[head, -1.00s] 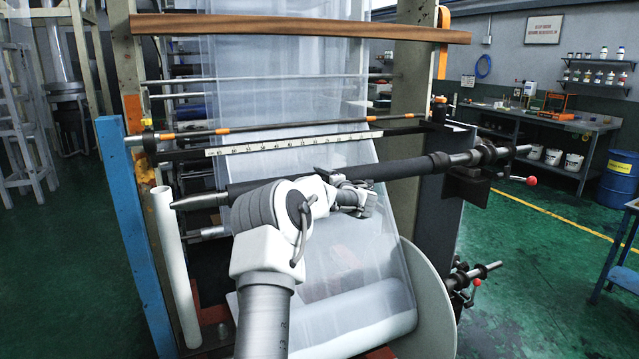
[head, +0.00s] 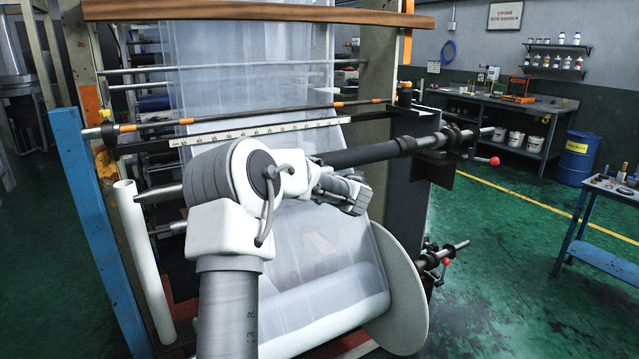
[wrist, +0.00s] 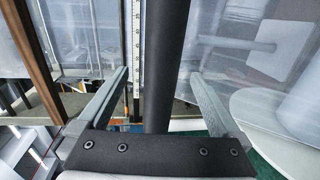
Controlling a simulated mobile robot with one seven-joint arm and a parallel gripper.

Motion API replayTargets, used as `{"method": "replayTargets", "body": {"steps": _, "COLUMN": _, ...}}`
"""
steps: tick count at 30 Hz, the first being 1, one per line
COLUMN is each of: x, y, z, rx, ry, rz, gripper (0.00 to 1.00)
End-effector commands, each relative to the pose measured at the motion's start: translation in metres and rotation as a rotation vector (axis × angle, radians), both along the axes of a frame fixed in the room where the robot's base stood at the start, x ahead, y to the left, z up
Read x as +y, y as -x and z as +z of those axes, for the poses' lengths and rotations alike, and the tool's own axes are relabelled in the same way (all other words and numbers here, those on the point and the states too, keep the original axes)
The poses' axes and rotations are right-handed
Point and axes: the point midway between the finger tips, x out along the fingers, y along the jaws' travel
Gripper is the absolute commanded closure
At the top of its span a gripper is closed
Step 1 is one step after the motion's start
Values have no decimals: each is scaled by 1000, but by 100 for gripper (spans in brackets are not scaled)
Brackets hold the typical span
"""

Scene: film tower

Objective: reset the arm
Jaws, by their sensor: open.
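My arm reaches out in front of the film tower in the head view, its white elbow hiding part of a dark roller shaft (head: 370,153). My gripper (head: 357,200) is at the end of the arm, near the clear film web and a little below the shaft in that picture. In the wrist view my gripper (wrist: 157,88) has its two grey fingers wide apart. The dark shaft (wrist: 163,60) shows in the gap between them. I cannot tell how far beyond the fingers it lies, and nothing appears gripped.
A film roll (head: 330,312) with a large pale disc (head: 402,290) sits low in the tower. A white tube (head: 145,262) leans beside the blue post (head: 98,225) at left. A blue side table (head: 605,255) stands at right. Green floor (head: 500,270) between is clear.

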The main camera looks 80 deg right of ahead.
Motion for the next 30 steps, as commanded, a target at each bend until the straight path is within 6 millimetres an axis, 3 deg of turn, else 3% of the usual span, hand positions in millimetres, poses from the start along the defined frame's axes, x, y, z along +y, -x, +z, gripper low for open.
{"method": "replayTargets", "body": {"steps": 9, "x": 47, "y": 45, "z": 10, "rx": -1, "ry": 3, "rz": -3, "gripper": 0}}
{"method": "replayTargets", "body": {"steps": 15, "x": 60, "y": 55, "z": 12, "rx": 0, "ry": 2, "rz": -2, "gripper": 0}}
{"method": "replayTargets", "body": {"steps": 22, "x": 61, "y": 56, "z": 12, "rx": 1, "ry": 2, "rz": -2, "gripper": 0}}
{"method": "replayTargets", "body": {"steps": 26, "x": 60, "y": 43, "z": 22, "rx": -16, "ry": 4, "rz": -6, "gripper": 0}}
{"method": "replayTargets", "body": {"steps": 30, "x": 64, "y": -8, "z": 65, "rx": -98, "ry": -4, "rz": -34, "gripper": 0}}
